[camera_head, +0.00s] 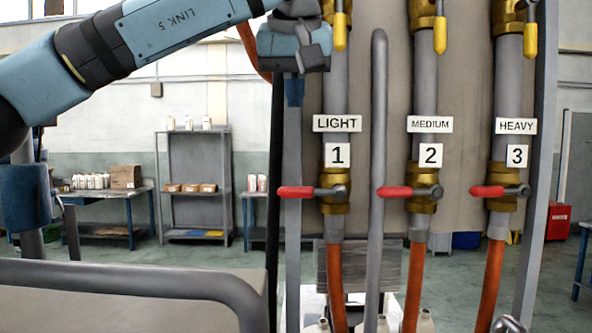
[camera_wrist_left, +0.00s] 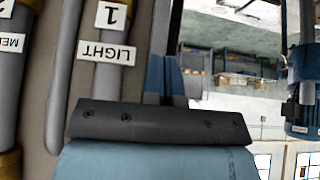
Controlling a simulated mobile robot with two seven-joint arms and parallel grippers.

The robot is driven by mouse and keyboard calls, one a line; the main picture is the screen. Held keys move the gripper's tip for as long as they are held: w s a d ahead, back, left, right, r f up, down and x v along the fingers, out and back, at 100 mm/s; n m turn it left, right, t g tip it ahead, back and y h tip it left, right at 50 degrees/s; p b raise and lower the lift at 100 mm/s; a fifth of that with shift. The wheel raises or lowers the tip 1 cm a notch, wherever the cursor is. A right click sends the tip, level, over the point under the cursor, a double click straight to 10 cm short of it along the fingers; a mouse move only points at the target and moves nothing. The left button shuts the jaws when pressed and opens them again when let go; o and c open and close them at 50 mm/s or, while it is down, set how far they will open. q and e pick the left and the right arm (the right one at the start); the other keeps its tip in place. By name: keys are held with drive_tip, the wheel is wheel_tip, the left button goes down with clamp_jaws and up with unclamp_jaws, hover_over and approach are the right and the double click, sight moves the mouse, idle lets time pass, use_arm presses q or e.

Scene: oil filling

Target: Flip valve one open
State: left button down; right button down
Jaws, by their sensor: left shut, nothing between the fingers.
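Valve one is the brass valve (camera_head: 335,207) under the "LIGHT" and "1" labels. Its red handle (camera_head: 297,192) lies level and points left. My left gripper (camera_head: 294,98) is above that handle, near the top of the panel, apart from it and pointing down. Its blue fingers are shut and empty; they also show in the left wrist view (camera_wrist_left: 163,82). The wrist view shows the "LIGHT" label (camera_wrist_left: 106,52) and the "1" label (camera_wrist_left: 112,14) beside the fingers, but no valve handle. My right gripper does not show.
Valve two's red handle (camera_head: 395,191) and valve three's red handle (camera_head: 487,191) also lie level to the left. A grey upright bar (camera_head: 377,150) stands between pipes one and two. Yellow handles (camera_head: 340,30) hang at the top. Orange hoses (camera_head: 336,285) run below.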

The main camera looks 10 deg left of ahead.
use_arm(q)
drive_tip(key=p, duration=0.2)
hover_over(296, 188)
drive_tip(key=f, duration=0.6)
drive_tip(key=w+f, duration=0.1)
drive_tip(key=f, duration=0.1)
drive_tip(key=shift+a+f, duration=0.15)
drive_tip(key=shift+f, duration=0.25)
drive_tip(key=shift+s+f, duration=0.2)
drive_tip(key=shift+f, duration=0.4)
drive_tip(key=shift+s+f, duration=0.15)
drive_tip(key=shift+f, duration=0.4)
drive_tip(key=shift+s+f, duration=0.25)
drive_tip(key=shift+f, duration=0.4)
drive_tip(key=shift+w, duration=0.1)
